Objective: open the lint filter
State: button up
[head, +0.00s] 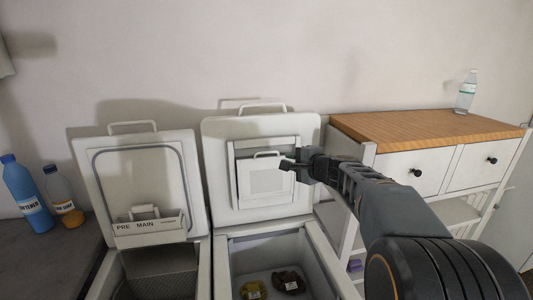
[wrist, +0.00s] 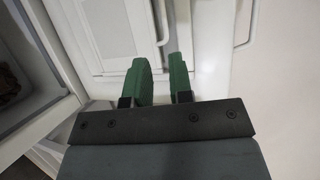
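The lint filter (head: 265,180) appears to be the white framed panel on the inside of the right machine's raised lid (head: 220,150). Its frame looks closed against the lid, and a thin white handle (head: 266,154) runs along its top. My gripper (head: 288,166) is at the panel's right side, close to the handle's right end; I cannot tell whether it touches. In the wrist view the green fingers (wrist: 161,78) are a little apart with nothing between them.
The left machine's lid (head: 140,170) is also raised, with a drawer marked PRE and MAIN (head: 150,227). The right tub (head: 270,268) is open with clothes inside. A wood-topped cabinet (head: 425,127) stands close on the right, behind my arm. Bottles (head: 30,200) stand at far left.

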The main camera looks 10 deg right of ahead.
jog(key=p+x, duration=0.3)
jog(key=x, duration=1)
jog(key=shift+w+r+p, duration=0.15)
jog(key=shift+w+p, duration=0.25)
jog(key=shift+c, duration=0.4)
grip_shut()
